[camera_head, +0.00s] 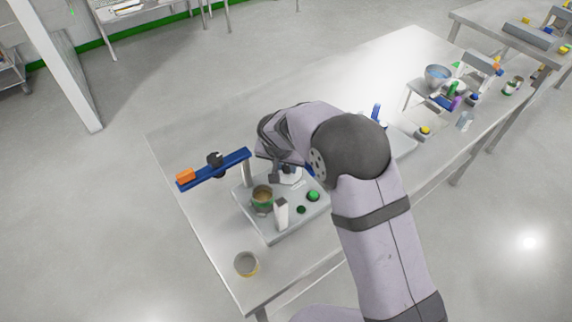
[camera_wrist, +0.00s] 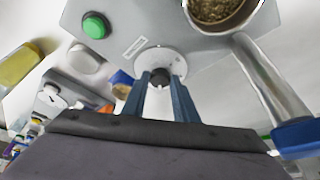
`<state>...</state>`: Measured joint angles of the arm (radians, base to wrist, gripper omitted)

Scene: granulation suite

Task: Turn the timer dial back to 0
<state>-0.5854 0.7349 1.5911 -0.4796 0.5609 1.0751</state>
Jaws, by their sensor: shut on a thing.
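The timer dial shows in the wrist view as a dark knob (camera_wrist: 160,77) on a pale round scale plate (camera_wrist: 149,60), set on a grey machine panel (camera_wrist: 120,18). My gripper (camera_wrist: 159,82) has its two blue fingers on either side of the knob and is shut on it. The scale marks are too small to read, so I cannot tell the dial's setting. In the head view my gripper is down at the machine base (camera_head: 270,228), and my arm hides much of the dial area.
A green button (camera_wrist: 95,26) sits on the panel left of the dial. A bowl of granules (camera_wrist: 222,10) and a metal post (camera_wrist: 272,78) stand to the right. In the head view, a blue beam (camera_head: 212,170) sticks out left and a small cup (camera_head: 246,264) stands near the table's corner.

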